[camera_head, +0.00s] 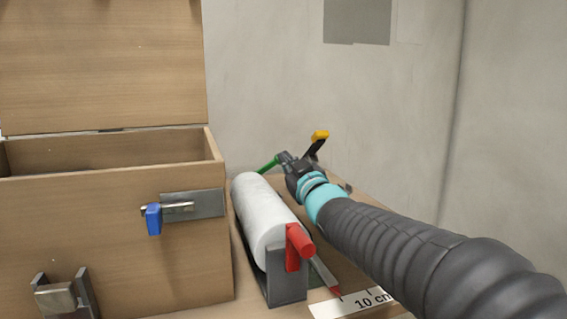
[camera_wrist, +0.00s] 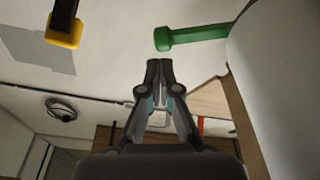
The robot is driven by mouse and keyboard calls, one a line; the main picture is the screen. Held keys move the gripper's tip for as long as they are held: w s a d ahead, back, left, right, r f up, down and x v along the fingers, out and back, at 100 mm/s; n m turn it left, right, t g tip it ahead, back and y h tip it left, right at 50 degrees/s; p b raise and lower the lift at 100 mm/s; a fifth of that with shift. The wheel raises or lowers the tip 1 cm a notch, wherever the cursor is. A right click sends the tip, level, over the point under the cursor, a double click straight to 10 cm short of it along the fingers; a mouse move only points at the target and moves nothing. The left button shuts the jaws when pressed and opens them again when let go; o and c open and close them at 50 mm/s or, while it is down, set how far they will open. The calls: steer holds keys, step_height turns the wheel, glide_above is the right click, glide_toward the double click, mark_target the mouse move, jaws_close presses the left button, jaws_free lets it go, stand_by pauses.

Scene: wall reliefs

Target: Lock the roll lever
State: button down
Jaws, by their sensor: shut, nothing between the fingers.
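A white roll (camera_head: 264,218) lies in a grey holder (camera_head: 287,285) on a wooden surface. A red lever (camera_head: 299,245) sits at the roll's near end. A green lever (camera_head: 268,164) sticks out at its far end; it also shows in the wrist view (camera_wrist: 190,37), just beyond my fingertips and to the right. My gripper (camera_head: 283,157) is near the roll's far end. In the wrist view my gripper (camera_wrist: 159,63) is shut and empty, with a visible gap to the green lever. I cannot tell which lever is the roll lever.
A wooden box (camera_head: 110,240) with a raised lid stands left, with a blue-handled latch (camera_head: 153,219) and a metal bracket (camera_head: 62,297). A black lever with a yellow tip (camera_head: 320,135) stands behind my gripper. A "10 cm" strip (camera_head: 350,303) lies front right.

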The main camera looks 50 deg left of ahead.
steer(key=b+v, duration=0.3)
steer(key=v, duration=0.5)
steer(key=shift+r, duration=0.15)
